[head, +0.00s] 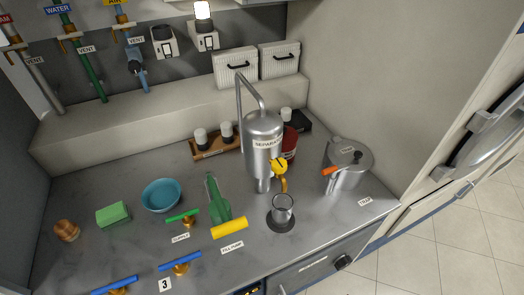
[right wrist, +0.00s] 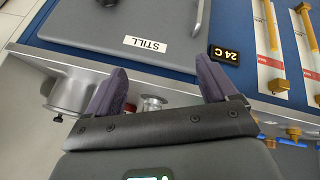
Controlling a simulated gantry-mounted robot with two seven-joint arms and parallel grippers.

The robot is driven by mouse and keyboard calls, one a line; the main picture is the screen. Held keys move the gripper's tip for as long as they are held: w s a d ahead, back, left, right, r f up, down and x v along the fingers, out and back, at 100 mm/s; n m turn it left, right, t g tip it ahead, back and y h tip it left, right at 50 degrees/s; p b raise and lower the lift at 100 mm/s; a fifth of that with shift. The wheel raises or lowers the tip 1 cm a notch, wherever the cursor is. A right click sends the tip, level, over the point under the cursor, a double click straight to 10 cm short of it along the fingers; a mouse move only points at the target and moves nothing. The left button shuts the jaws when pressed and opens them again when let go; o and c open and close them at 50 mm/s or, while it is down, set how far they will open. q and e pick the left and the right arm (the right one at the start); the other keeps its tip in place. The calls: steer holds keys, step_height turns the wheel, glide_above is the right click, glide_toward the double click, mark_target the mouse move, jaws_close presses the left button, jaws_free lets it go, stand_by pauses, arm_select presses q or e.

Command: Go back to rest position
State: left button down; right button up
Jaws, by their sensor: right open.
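My right gripper (right wrist: 161,66) shows in the right wrist view with its two dark purple fingers spread wide apart. Nothing is held between them. It is in front of a blue-topped unit with a grey panel labelled STILL (right wrist: 145,44). A small silver fitting (right wrist: 152,103) shows between the fingers, lower down; I cannot tell how far away it is. Neither gripper is in the head view, and my left gripper is not seen at all.
In the head view, a steel separator (head: 263,140), a metal cup (head: 282,207), a lidded pot (head: 347,165), a teal bowl (head: 161,195) and a green sponge (head: 113,214) stand on the grey counter (head: 85,185). Blue-handled valves (head: 181,262) line its front. Tiled floor lies at right.

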steer(key=s+d+m+g, duration=0.2)
steer(key=s+m+g, duration=0.1)
steer(key=s+m, duration=0.25)
step_height(320, 180, up, 35)
steer(key=p, duration=3.6)
steer(key=shift+w+a+m+h, duration=0.25)
steer(key=shift+w+m+h, duration=0.15)
steer(key=shift+w+m, duration=0.05)
